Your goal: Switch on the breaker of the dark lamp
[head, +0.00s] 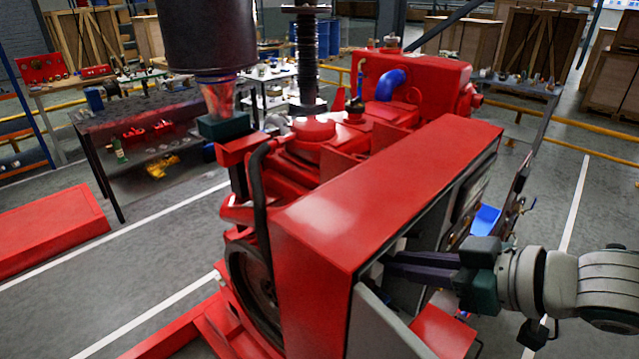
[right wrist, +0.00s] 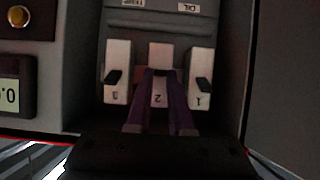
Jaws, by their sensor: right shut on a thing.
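In the right wrist view three white breakers stand side by side in a grey recess: breaker 3 (right wrist: 116,72) on the left, breaker 2 (right wrist: 160,55) in the middle, breaker 1 (right wrist: 200,65) on the right. Breakers 3 and 1 show black levers. My right gripper (right wrist: 160,73) has its purple fingers over breaker 2, shut on its lever, which they hide. In the head view my right gripper (head: 388,264) reaches into the open side of the red cabinet (head: 370,200). No lamp can be clearly told as dark. My left gripper is not in view.
An amber round fitting (right wrist: 18,15) and a small display (right wrist: 10,94) sit left of the recess in the right wrist view. The recess walls are close on both sides. A grey door (head: 378,325) hangs at the cabinet's front edge. Workbenches stand behind the pumpset.

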